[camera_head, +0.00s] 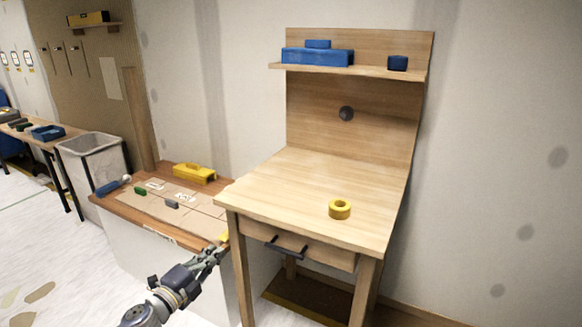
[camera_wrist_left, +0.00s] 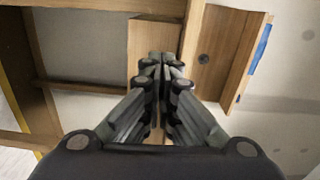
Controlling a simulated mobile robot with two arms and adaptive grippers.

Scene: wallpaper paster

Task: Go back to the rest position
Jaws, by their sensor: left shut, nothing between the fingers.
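My left gripper (camera_head: 216,252) is at the lower left of the head view, in front of the left front leg of the wooden workbench (camera_head: 310,185). Its fingers are closed together with nothing between them. In the left wrist view the closed fingers of the left gripper (camera_wrist_left: 164,62) point toward the wooden bench parts. My right gripper is not in view.
A yellow tape roll (camera_head: 340,209) lies on the workbench, above a drawer with a dark handle (camera_head: 287,248). Blue boxes (camera_head: 317,57) sit on its shelf. A low table (camera_head: 175,220) with a yellow toolbox (camera_head: 194,173) stands left. A grey bin (camera_head: 92,165) is farther left.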

